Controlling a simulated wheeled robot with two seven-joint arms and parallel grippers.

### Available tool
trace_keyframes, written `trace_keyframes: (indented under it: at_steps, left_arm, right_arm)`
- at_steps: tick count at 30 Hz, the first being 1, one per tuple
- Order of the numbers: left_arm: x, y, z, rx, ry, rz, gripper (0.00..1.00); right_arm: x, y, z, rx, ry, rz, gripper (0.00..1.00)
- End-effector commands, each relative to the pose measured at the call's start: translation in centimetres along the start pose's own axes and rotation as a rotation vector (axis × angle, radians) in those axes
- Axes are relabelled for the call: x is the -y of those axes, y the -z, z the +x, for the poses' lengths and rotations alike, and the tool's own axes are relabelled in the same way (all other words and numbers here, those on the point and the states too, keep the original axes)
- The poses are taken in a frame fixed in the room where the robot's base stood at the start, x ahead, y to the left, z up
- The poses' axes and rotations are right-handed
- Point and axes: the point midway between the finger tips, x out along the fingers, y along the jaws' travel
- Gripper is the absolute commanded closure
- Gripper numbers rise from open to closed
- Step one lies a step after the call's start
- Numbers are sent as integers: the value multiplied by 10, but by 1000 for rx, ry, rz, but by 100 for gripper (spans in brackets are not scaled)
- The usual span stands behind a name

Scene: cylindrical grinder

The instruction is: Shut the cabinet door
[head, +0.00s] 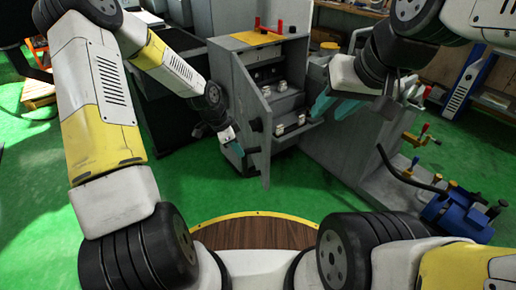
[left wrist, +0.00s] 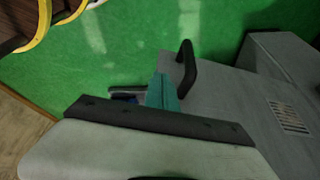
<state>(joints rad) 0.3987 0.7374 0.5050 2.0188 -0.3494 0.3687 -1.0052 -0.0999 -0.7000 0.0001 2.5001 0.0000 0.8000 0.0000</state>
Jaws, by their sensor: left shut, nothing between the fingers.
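The grey cabinet (head: 225,75) stands in the middle of the head view, its front open and several metal parts on its shelves. Its door (head: 252,97) is swung out towards me, seen nearly edge-on, with dark fittings on it. My left gripper (head: 240,150) is shut and empty, low at the left side of the door. I cannot tell whether it touches the door. In the left wrist view its teal fingertips (left wrist: 162,92) are beside a black handle (left wrist: 187,66) on a grey panel (left wrist: 235,95). My right gripper (head: 334,106) is open and empty, right of the cabinet.
A yellow mat with a red-handled item (head: 268,30) lies on the cabinet top. A grey machine base (head: 365,150) and a blue vise (head: 455,212) stand to the right. A round wooden top (head: 255,235) is close in front of me. Green floor (head: 190,190) is clear at left.

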Motion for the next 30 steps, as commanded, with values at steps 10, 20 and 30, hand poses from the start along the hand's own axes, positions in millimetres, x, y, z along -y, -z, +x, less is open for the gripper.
trace_keyframes:
  at_steps: [10,20,30]
  left_arm:
    - [-2,0,53,-1,-6,4,100]
    - [-1,16,107,-1,-1,6,100]
    - [-1,37,115,0,-2,0,100]
  right_arm:
    - [0,0,0,0,0,0,64]
    - [0,0,0,0,0,0,64]
    - [0,0,0,0,0,0,64]
